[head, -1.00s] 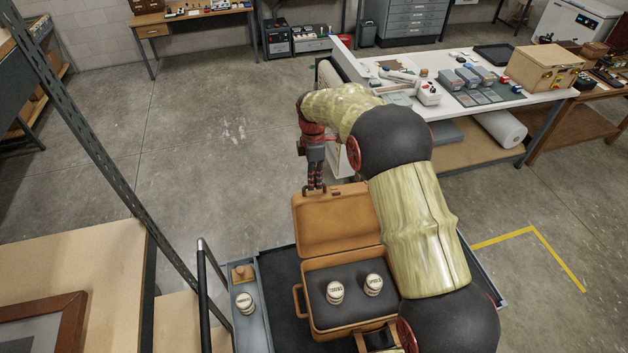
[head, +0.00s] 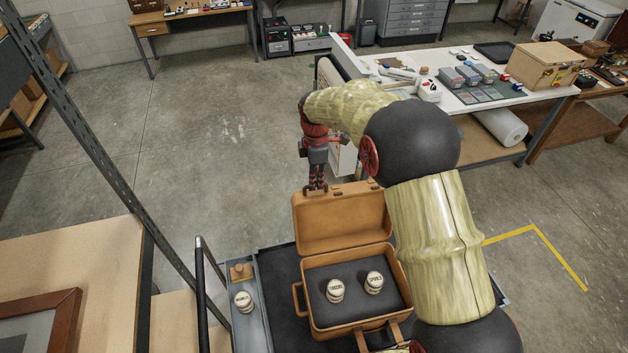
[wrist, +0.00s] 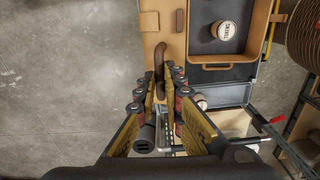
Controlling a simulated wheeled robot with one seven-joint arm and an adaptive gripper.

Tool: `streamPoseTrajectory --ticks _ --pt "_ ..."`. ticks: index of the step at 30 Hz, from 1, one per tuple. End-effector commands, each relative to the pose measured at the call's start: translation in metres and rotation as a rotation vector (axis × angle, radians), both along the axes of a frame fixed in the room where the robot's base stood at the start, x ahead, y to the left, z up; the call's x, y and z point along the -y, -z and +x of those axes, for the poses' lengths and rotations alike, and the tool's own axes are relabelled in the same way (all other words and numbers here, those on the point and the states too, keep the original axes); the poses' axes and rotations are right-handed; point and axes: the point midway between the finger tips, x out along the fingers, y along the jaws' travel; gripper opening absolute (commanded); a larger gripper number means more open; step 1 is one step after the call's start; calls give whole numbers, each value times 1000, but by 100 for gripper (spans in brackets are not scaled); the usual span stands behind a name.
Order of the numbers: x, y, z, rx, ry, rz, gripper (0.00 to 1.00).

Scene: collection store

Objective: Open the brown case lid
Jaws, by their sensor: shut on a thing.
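The brown case (head: 401,277) stands open on a dark-topped cart, with two labelled round jars (head: 335,290) (head: 374,282) on its dark lining. Its brown lid (head: 340,222) is raised at the far side, away from the case's opening. My gripper (head: 317,187) is at the lid's far top edge and points down. In the wrist view my gripper (wrist: 161,92) is shut on a curved dark brown handle (wrist: 160,58) at the lid's edge. One jar (wrist: 225,30) also shows there inside the case.
A grey side tray (head: 252,325) left of the case holds a labelled jar (head: 243,302) and a small wooden block (head: 241,271). A shelf post (head: 95,160) rises at the left. A white table (head: 510,97) with several items stands behind right. Open floor lies behind left.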

Motion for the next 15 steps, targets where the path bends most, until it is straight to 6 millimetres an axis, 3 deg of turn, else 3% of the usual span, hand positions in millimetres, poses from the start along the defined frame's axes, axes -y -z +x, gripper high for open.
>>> streamPoseTrajectory --ticks 15 --pt "6 -9 -47 145 0 20 0"
